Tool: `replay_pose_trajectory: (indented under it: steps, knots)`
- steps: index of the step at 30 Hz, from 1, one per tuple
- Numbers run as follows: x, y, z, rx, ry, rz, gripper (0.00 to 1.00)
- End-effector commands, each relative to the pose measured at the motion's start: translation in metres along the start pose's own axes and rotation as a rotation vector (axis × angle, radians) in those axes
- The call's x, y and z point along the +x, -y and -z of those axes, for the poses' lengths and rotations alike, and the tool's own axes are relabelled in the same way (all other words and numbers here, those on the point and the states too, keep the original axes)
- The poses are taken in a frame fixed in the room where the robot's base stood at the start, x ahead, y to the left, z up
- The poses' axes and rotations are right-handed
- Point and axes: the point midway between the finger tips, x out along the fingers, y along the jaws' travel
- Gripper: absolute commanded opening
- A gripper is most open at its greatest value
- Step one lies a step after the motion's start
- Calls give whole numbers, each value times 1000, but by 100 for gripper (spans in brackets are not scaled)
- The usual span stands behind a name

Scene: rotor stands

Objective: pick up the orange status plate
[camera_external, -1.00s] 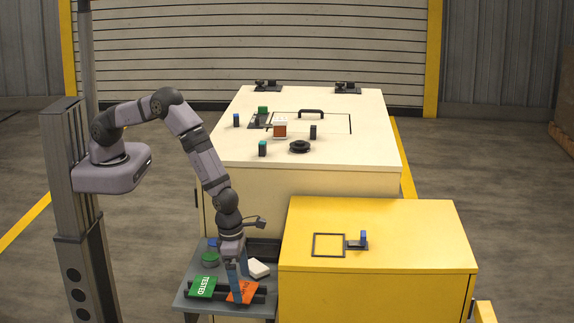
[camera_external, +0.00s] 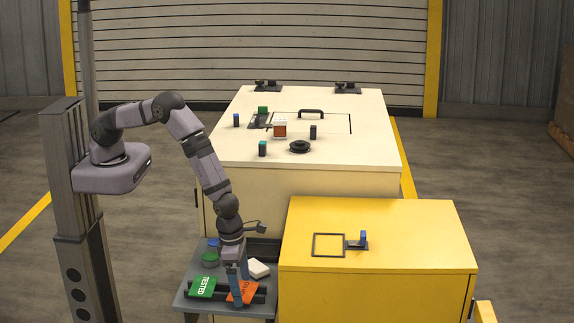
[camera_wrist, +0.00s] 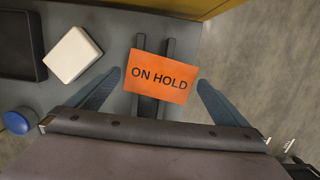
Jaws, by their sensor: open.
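The orange status plate (camera_external: 247,291) reads "ON HOLD" in the wrist view (camera_wrist: 159,76). It rests across a dark two-bar rack (camera_wrist: 168,46) on the grey side tray (camera_external: 187,299). My gripper (camera_external: 238,291) is down at the plate. In the wrist view its two blue fingers (camera_wrist: 160,88) are open, one on each side of the plate, with a gap visible on both sides. The fingers hide part of the plate in the external view.
A green "TESTED" plate (camera_external: 202,287) lies left of the orange one. A white block (camera_external: 259,269), a green round piece (camera_external: 210,258) and a blue button (camera_wrist: 16,122) are also on the tray. The yellow cabinet (camera_external: 400,285) stands close on the right.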

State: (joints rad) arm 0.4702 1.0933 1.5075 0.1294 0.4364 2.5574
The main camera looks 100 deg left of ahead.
Motion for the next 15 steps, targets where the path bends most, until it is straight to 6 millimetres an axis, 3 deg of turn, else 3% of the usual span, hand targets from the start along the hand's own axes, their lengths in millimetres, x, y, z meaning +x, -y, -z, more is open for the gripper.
replay_pose_trajectory:
  steps: [9, 10, 14, 15]
  knots:
    - [1, 0, 0, 0, 0, 0, 100]
    - [0, 0, 0, 0, 0, 0, 98]
    - [0, 0, 0, 0, 0, 0, 67]
    - [0, 0, 0, 0, 0, 0, 66]
